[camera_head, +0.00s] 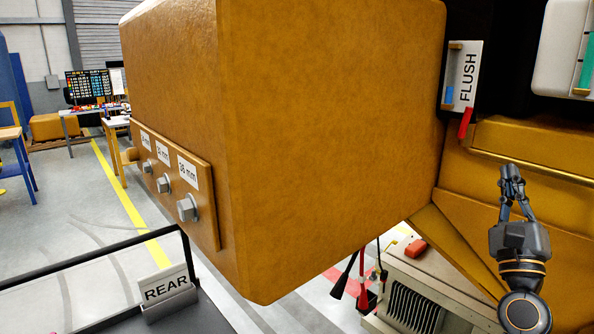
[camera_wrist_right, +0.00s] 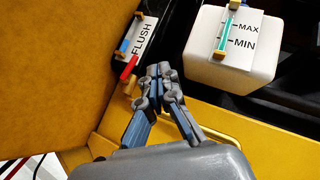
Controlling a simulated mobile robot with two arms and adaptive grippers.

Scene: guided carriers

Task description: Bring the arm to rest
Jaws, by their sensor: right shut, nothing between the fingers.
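My right gripper (camera_head: 511,172) is at the right of the head view, pointing up, its fingers together and empty. It stands in front of the yellow carrier body (camera_head: 545,150), below and to the right of the FLUSH plate (camera_head: 464,75). In the right wrist view the right gripper (camera_wrist_right: 158,72) shows its fingertips meeting, with nothing between them. The FLUSH plate with its red lever (camera_wrist_right: 129,67) is just beyond and left of the fingertips there. I cannot tell if the gripper touches anything. My left gripper is in neither view.
A big orange-brown block (camera_head: 330,130) fills the middle, with a panel of bolts (camera_head: 163,180) on its left. A white tank (camera_wrist_right: 236,55) marked MAX and MIN is at the right. A REAR sign (camera_head: 167,290) stands low left.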

